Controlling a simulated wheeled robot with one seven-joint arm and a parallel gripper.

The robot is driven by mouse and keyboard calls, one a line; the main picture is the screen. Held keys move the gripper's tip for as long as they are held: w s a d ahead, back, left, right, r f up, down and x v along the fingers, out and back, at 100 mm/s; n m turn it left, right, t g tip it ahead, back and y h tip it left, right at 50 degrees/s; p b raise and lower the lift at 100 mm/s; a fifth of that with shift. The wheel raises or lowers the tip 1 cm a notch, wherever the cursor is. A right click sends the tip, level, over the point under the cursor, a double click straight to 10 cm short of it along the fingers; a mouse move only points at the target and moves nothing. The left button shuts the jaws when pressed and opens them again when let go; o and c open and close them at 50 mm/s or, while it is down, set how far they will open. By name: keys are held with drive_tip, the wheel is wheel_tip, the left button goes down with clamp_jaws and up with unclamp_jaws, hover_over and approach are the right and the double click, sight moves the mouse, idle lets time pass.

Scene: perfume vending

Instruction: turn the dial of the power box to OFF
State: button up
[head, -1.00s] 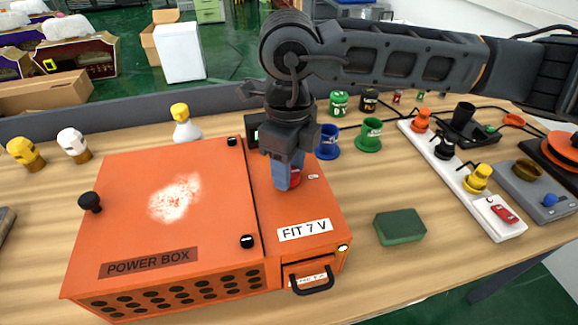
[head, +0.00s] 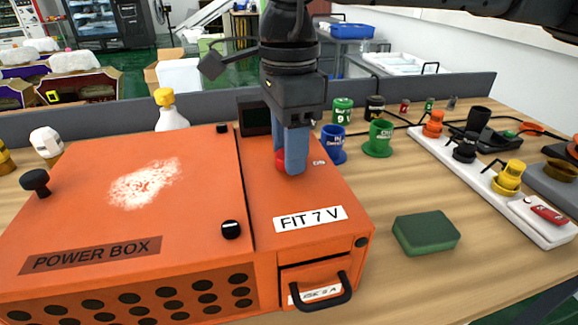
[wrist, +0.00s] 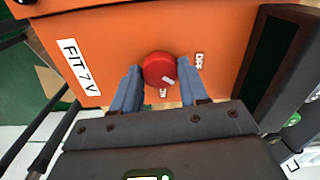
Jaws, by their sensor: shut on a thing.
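The orange power box (head: 185,195) stands on the table, with a "FIT 7 V" label on its right part. Its red dial (head: 280,160) is partly hidden by my fingers in the head view. My gripper (head: 291,168) points down at the dial, its blue fingers on either side of it. In the wrist view the round red dial (wrist: 159,68) sits between the fingertips. Its white mark points to the lower right, between the ON label (wrist: 163,92) and the OFF label (wrist: 199,62). My gripper is shut on the dial.
A green sponge (head: 426,232) lies right of the box. A white power strip (head: 490,180) with colored plugs is farther right. A spray bottle (head: 171,112) is behind the box. A drawer handle (head: 322,296) juts from its front.

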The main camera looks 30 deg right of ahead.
drive_tip(key=n+b, duration=0.3)
drive_tip(key=n, duration=0.1)
drive_tip(key=shift+f, duration=0.15)
drive_tip(key=shift+n+b, duration=1)
drive_tip(key=shift+n, duration=0.8)
drive_tip(key=shift+r, duration=0.2)
drive_tip(key=o, duration=1.1)
drive_tip(key=shift+c, duration=0.2)
drive_tip(key=shift+r, duration=3.9)
